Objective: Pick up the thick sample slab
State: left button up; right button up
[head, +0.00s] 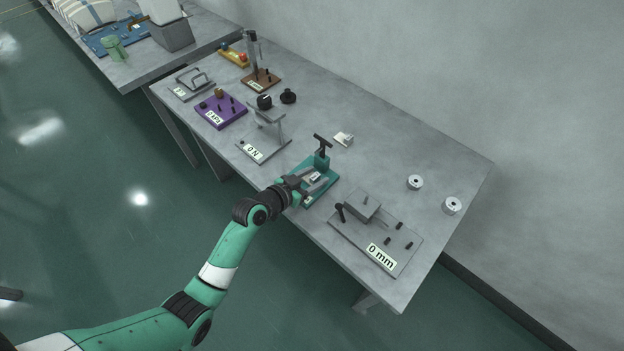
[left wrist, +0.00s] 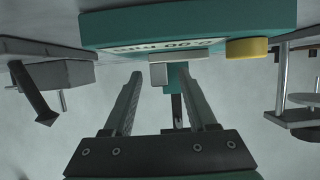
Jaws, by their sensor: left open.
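My left gripper (head: 316,184) reaches over the teal gauge (head: 322,162), a device with a black T-shaped handle. In the left wrist view the gripper (left wrist: 161,82) is open, its two fingers pointing toward the teal gauge body (left wrist: 190,22), which bears a millimetre readout and a yellow button. A small light-grey block (left wrist: 160,74) shows under that body near the fingertips; I cannot tell whether it is a slab or part of the gauge. A small pale slab-like piece (head: 343,139) lies on the table behind the gauge, clear of the gripper. My right gripper is not in view.
On the table (head: 455,185), a grey plate labelled 0 mm (head: 380,254) stands right of the gauge, and a stand labelled 0 N (head: 254,153) stands left. A purple board (head: 220,110) sits farther left.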

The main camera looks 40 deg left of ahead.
aim_at(315, 178)
pick_arm(q)
jog(key=shift+w+f, duration=0.15)
jog(key=shift+w, duration=0.15)
grip_shut()
dwell(0.3)
jog(key=r+p, duration=0.1)
jog(key=r, duration=0.1)
jog(key=r+p, duration=0.2)
jog(key=shift+s+d+r, duration=0.2)
jog(key=s+d+r+p, duration=0.6)
jog(key=s+d+r, duration=0.2)
jog(key=d, duration=0.2)
jog(key=shift+s+d+r, duration=0.25)
jog(key=shift+d+r, duration=0.05)
jog(key=shift+r, duration=0.05)
